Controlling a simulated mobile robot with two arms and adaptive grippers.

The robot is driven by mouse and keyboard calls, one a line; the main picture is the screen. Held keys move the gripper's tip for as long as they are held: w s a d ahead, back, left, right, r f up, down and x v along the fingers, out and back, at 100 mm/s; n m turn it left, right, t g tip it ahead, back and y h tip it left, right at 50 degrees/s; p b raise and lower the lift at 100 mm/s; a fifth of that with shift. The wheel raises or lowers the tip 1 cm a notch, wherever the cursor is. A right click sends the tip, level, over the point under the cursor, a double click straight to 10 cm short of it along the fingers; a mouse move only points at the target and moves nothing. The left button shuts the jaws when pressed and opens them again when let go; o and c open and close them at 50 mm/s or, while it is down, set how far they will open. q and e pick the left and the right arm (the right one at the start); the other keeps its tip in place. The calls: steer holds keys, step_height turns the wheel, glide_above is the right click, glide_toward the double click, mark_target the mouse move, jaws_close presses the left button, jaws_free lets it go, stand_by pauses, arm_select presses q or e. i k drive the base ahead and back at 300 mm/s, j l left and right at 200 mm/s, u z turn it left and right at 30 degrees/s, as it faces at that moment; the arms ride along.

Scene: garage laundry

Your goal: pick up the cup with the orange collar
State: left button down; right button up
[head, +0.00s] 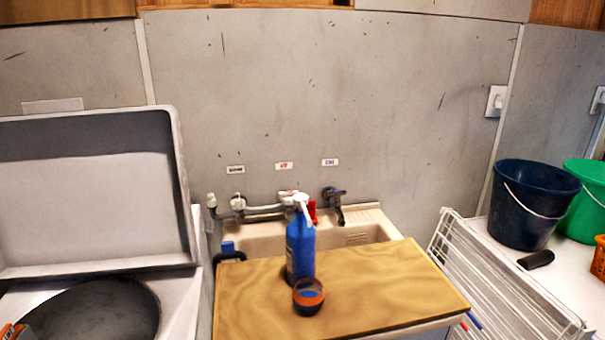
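A small dark cup with an orange collar (308,297) stands on a wooden board (395,290) laid over the front of a sink. A blue pump bottle (300,248) with a white top stands upright just behind the cup, slightly to its left; in this view the two overlap, and I cannot tell whether they touch. The inside of the cup looks blue.
The sink (375,222) with taps (337,200) is behind the board. An open-lidded washer (95,190) stands left. A white drying rack (500,275) is right, beside a dark blue bucket (533,205) and a green bucket (585,200). The board's right half is clear.

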mark_target(308, 293)
steer(key=j+u, duration=0.3)
steer(key=i+j+u, duration=0.1)
steer(key=j+u, duration=0.15)
steer(key=j, duration=0.25)
steer(key=i+j+u, duration=0.15)
steer(key=j+u, duration=0.15)
steer(key=j, duration=0.1)
